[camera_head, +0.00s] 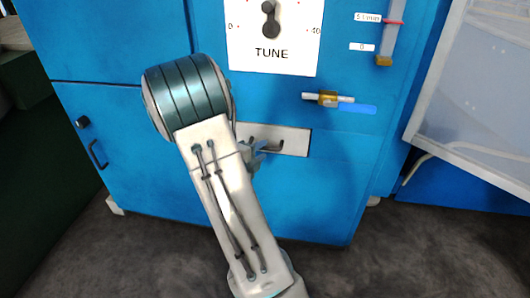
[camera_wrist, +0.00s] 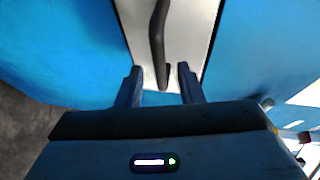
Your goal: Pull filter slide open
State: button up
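The filter slide shows as a pale metal plate (camera_head: 293,141) set in the front of the blue cabinet, with a dark bar handle (camera_head: 275,145) on it. My gripper (camera_head: 258,152) is in front of the plate, its far side partly hidden by my arm. In the wrist view, my gripper (camera_wrist: 160,84) is open, with one finger on each side of the lower end of the dark handle (camera_wrist: 158,40). Gaps show between the handle and both fingers. The plate (camera_wrist: 190,30) lies behind the handle.
Above the plate is a brass valve with a white bar (camera_head: 328,98). A TUNE dial panel (camera_head: 272,52) and a gauge tube (camera_head: 389,35) are higher up. A grey framed panel (camera_head: 475,95) stands at the right. The dark floor (camera_head: 400,250) in front is clear.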

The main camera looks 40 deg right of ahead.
aim_at(264, 149)
jog(key=shift+x, duration=1.65)
